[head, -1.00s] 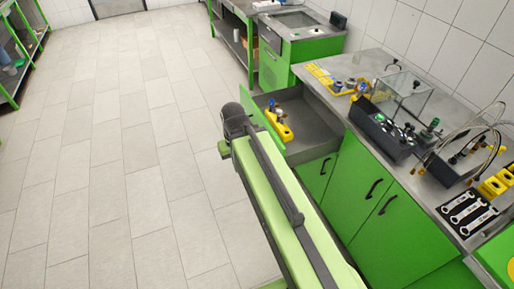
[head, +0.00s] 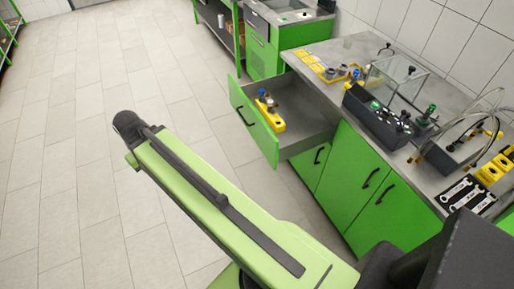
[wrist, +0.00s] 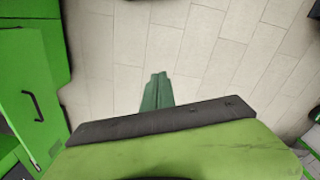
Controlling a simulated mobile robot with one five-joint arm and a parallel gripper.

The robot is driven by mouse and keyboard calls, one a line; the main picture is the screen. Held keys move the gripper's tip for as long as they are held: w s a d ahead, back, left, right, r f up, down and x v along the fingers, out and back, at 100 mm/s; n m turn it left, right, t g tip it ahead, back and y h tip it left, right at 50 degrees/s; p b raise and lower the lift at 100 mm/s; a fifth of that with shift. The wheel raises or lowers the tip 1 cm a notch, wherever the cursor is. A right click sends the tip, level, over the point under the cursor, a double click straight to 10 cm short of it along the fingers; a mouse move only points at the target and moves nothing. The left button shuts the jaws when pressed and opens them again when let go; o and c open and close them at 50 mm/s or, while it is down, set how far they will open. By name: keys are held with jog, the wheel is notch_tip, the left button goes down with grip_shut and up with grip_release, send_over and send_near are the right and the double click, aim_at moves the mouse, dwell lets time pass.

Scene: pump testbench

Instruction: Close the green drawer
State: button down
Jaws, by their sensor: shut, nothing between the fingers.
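The green drawer (head: 254,122) stands pulled out from the grey-topped counter in the head view. Its green front has a black handle (head: 244,116), and its grey inside shows. A yellow holder (head: 272,117) with small fittings lies in it. My arm reaches across the lower left, apart from the drawer front; my gripper is not seen in the head view. In the wrist view my gripper (wrist: 157,78) shows as two dark green fingers, shut and empty above the floor tiles. A green panel with a black handle (wrist: 36,106) is at the left; I cannot tell if it is the drawer.
The counter top (head: 318,55) carries a dark fixture box (head: 376,116), a clear case, hoses and wrenches (head: 462,194). Green cabinet doors (head: 350,175) are below it. Another green bench (head: 262,45) stands behind. The tiled floor (head: 70,130) at the left is clear.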

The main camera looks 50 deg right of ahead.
jog(key=d+f+n+h+b, duration=0.2)
jog(key=d+f+b, duration=0.4)
jog(key=f+b, duration=0.25)
jog(key=n+g+h+b, duration=0.7)
jog(key=n+h+b, duration=0.55)
jog(key=b, duration=2.35)
send_near(265, 144)
jog(key=shift+m+h, duration=0.65)
jog(key=shift+h, duration=0.2)
jog(key=s+d, duration=0.1)
jog(key=d, duration=0.1)
jog(key=s+d+f, duration=0.1)
jog(key=d, duration=0.3)
jog(key=shift+s+f, duration=0.35)
jog(key=shift+s, duration=0.05)
jog(key=shift+d+t, duration=0.15)
jog(key=shift+t, duration=0.15)
